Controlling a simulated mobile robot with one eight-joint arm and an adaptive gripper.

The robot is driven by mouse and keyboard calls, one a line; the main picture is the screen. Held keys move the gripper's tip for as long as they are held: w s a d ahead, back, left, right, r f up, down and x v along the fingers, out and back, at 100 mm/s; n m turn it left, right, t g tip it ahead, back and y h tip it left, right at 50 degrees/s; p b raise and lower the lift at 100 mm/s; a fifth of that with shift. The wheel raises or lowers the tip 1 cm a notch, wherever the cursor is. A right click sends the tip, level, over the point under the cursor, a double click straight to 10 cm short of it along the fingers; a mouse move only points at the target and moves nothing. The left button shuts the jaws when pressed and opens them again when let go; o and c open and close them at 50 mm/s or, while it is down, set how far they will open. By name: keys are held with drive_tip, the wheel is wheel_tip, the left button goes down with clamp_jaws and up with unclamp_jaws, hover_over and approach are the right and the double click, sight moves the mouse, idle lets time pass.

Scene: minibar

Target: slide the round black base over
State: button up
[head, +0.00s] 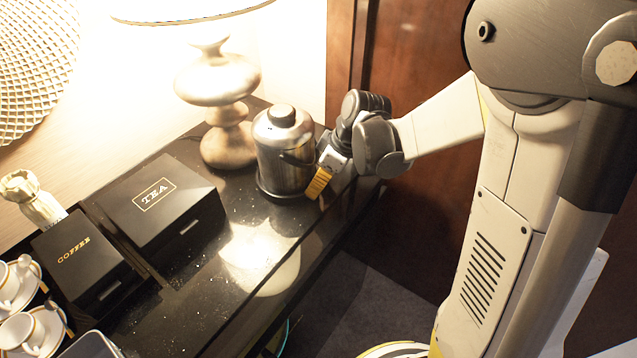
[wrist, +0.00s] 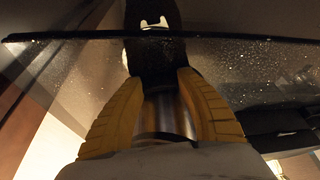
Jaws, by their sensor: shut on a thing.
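A round black base (head: 272,193) lies on the dark counter under a silver lidded canister (head: 283,148), which stands upright on it in the head view. My gripper (head: 318,183) reaches in from the right, its yellow fingers low at the canister's right side by the base's rim. It is shut on the base, though the fingers hide the exact contact. In the wrist view, my gripper's yellow fingers (wrist: 160,88) stand on either side of a shiny metal surface with a dark band. A dark shape lies beyond the tips; I cannot tell what it is.
A lamp (head: 228,140) stands close behind the canister. A black tea box (head: 160,205) and coffee box (head: 80,262) are to the left, with cups (head: 25,325) beyond. Counter is clear in front of the tea box. The counter's front edge is near my gripper.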

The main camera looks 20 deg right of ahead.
drive_tip(key=o, duration=1.3)
drive_tip(key=shift+w+d+f, duration=0.1)
drive_tip(key=shift+f, duration=0.05)
drive_tip(key=shift+r, duration=0.35)
drive_tip(key=v, duration=1.1)
drive_tip(key=shift+d+r, duration=0.1)
drive_tip(key=shift+r, duration=0.05)
drive_tip(key=s+a+m+t+h, duration=0.1)
drive_tip(key=s+m, duration=0.2)
drive_tip(key=s, duration=0.1)
drive_tip(key=s+r+m+t+h, duration=0.1)
drive_tip(key=s+m, duration=0.2)
drive_tip(key=s, duration=0.2)
drive_tip(key=s+a+m+t+h, duration=0.1)
drive_tip(key=s+m+t, duration=0.1)
drive_tip(key=s, duration=0.3)
drive_tip(key=shift+s+a+r+m, duration=0.15)
drive_tip(key=shift+a+r+m, duration=0.2)
drive_tip(key=shift+m, duration=0.55)
